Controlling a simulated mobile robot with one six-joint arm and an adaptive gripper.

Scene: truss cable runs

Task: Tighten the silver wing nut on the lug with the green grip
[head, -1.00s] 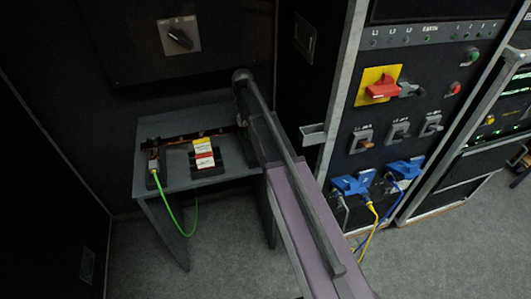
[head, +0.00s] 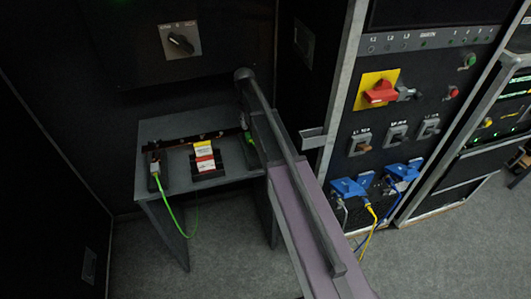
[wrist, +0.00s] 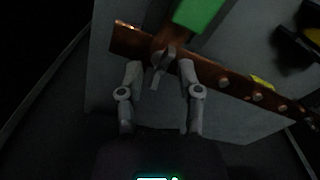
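In the wrist view, a silver wing nut (wrist: 163,58) sits on the copper bar (wrist: 215,80) near its left end, just below a green grip (wrist: 198,12). My gripper (wrist: 160,75) is open. Its two fingers stand apart on the left and right of the wing nut; I cannot tell whether either touches it. In the head view, a green piece (head: 250,139) shows at the right end of the bar, beside my arm. My gripper is mostly hidden behind my arm there.
The bar lies on a small grey table (head: 180,125). A green cable (head: 170,205) hangs from its left side. A block with a yellow, white and red label (head: 204,157) stands before the bar. A rack with a red switch (head: 380,93) and blue plugs (head: 350,187) stands right.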

